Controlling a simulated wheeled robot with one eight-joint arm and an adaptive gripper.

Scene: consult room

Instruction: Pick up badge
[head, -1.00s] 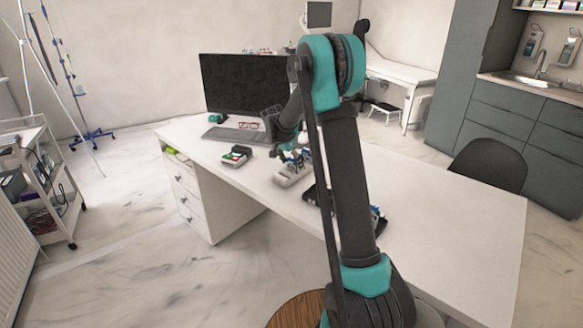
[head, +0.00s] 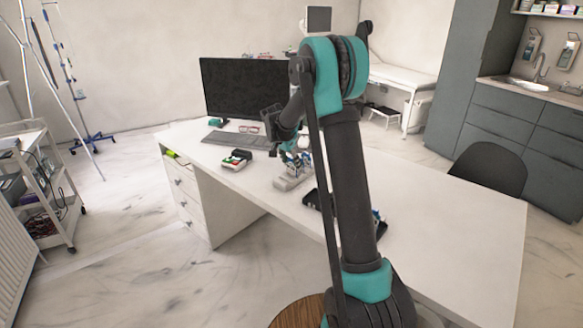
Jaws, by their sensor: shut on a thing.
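My gripper (head: 297,163) is at the middle of the white desk, low over a pale holder (head: 292,182) with small blue and white items around it. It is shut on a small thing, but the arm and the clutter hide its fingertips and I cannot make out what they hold. I cannot pick out the badge clearly in the head view. It is too small or hidden behind my arm.
The white desk (head: 440,215) is clear on its right side. A monitor (head: 245,85), keyboard (head: 235,139), red glasses (head: 249,129) and a small tray (head: 236,160) stand at its left. A black item (head: 313,200) lies near my arm. A dark chair (head: 489,165) stands at the right.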

